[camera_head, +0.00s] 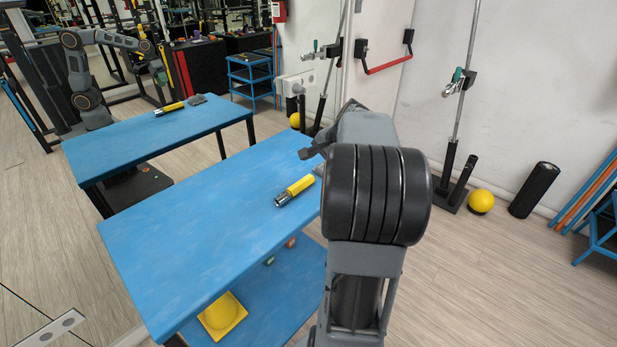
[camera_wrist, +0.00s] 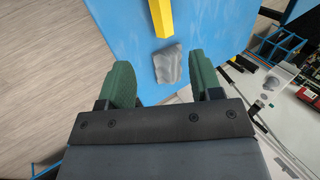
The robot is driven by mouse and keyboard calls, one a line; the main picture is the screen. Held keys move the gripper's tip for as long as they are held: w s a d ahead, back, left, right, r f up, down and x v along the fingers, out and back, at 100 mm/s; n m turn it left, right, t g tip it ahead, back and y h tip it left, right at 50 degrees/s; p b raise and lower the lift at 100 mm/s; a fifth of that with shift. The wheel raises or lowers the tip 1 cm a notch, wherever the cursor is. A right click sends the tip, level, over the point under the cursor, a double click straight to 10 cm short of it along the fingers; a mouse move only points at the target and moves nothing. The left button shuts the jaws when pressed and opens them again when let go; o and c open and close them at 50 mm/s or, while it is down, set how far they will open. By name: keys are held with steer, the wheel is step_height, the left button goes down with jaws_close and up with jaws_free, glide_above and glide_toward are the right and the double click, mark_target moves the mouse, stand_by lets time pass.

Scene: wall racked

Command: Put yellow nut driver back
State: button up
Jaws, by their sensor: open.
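The yellow nut driver (camera_head: 300,186) lies on the blue table (camera_head: 200,240), its silver socket end pointing left and toward the table's front. Its yellow handle (camera_wrist: 160,17) shows at the top of the wrist view. A small grey lump (camera_wrist: 168,66) lies on the table just past the handle's end, apart from it. The grey lump and nut driver are beyond the fingertips. In the head view my arm hides most of the gripper.
A yellow item (camera_head: 222,315) and small blocks sit on the lower shelf. At the right stand a pole with a green-handled tool (camera_head: 457,82), a yellow ball (camera_head: 481,201) and a black roller (camera_head: 535,190). A mirror at left repeats the table and arm. Floor left of the table is clear.

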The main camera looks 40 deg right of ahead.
steer(key=s+a+f+n+g, duration=0.1)
steer(key=s+a+n+g, duration=0.15)
steer(key=a+n, duration=1.05)
steer(key=s+a+f+n, duration=0.2)
steer(key=s+a, duration=0.3)
steer(key=a, duration=0.3)
steer(key=s+a+f+n, duration=0.1)
steer(key=s+a+f, duration=0.1)
steer(key=s+a, duration=0.35)
step_height(320, 180, up, 9)
steer(key=a+p, duration=0.2)
steer(key=p, duration=0.6)
steer(key=shift+w+n+h, duration=0.3)
steer(key=shift+w+h, duration=0.1)
steer(key=shift+c, duration=0.2)
